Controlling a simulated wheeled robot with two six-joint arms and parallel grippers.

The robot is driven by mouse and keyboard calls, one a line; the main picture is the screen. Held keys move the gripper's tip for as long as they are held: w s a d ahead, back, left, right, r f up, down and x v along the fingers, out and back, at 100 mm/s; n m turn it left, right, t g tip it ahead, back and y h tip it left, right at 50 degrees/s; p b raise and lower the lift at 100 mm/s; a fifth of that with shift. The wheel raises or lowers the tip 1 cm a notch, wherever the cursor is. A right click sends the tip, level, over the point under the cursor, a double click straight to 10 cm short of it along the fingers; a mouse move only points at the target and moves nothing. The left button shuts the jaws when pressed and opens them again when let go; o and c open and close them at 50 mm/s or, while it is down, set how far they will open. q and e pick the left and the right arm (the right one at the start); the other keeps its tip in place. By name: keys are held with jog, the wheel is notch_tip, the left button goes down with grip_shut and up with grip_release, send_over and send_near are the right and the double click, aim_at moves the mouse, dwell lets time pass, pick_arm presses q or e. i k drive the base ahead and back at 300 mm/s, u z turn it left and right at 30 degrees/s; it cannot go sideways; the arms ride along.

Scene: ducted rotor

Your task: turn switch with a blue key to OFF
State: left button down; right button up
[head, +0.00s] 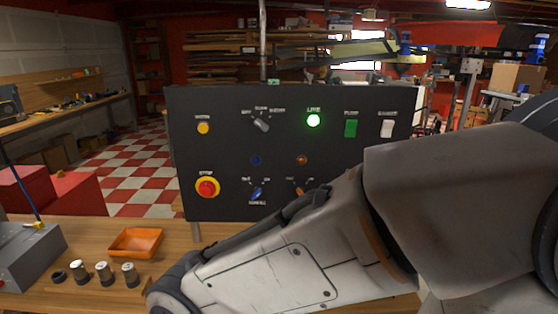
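A dark upright control panel (225,140) stands on the workbench. The switch with a blue key (257,194) is low on the panel, left of centre. Its blue handle is tilted, with its upper end leaning right. Small white labels surround it, too small to read surely. A blue round piece (256,160) is above the blue key and an orange one (301,160) above the orange key. My arm from the right crosses the lower right of the panel. Neither gripper shows.
An orange tray (136,254) and several small cylinders (103,270) are left on the bench.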

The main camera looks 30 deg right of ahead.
aim_at(257, 190)
jog(key=k, duration=0.5)
jog(key=u, duration=1)
jog(key=i, duration=0.85)
jog(key=z, duration=2.05)
